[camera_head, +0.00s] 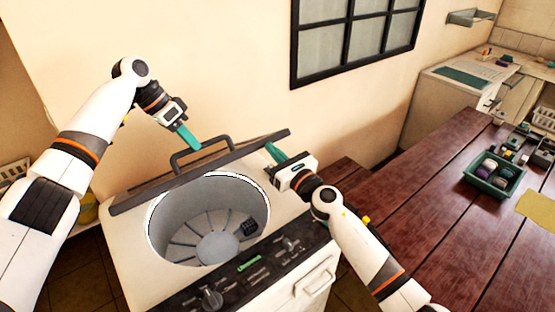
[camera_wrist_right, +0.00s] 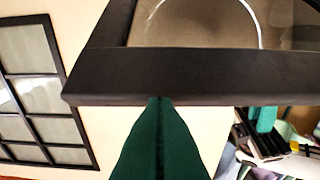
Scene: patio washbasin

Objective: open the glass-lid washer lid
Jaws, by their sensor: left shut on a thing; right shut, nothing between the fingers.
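The washer (camera_head: 130,255) is a white top-loader with a round metal drum (camera_head: 200,238) that shows from above. Its dark-framed glass lid (camera_head: 135,197) is raised and seen nearly edge-on behind the drum opening; the exact angle is hard to tell. A dark bar handle (camera_head: 176,164) stands on the lid. My left gripper (camera_head: 193,145) has its teal fingers shut on the handle's top bar. My right gripper (camera_head: 272,149) is shut and empty beside the lid's right end. In the right wrist view, its green fingertips (camera_wrist_right: 158,100) are at the lid's dark frame (camera_wrist_right: 190,75); contact is unclear.
The front control panel (camera_head: 250,264) has knobs. A wooden table (camera_head: 420,190) stands at right with a green tray (camera_head: 470,180) of small items. A barred window (camera_head: 350,40) is in the wall behind. Another white appliance (camera_head: 430,100) stands at the back right.

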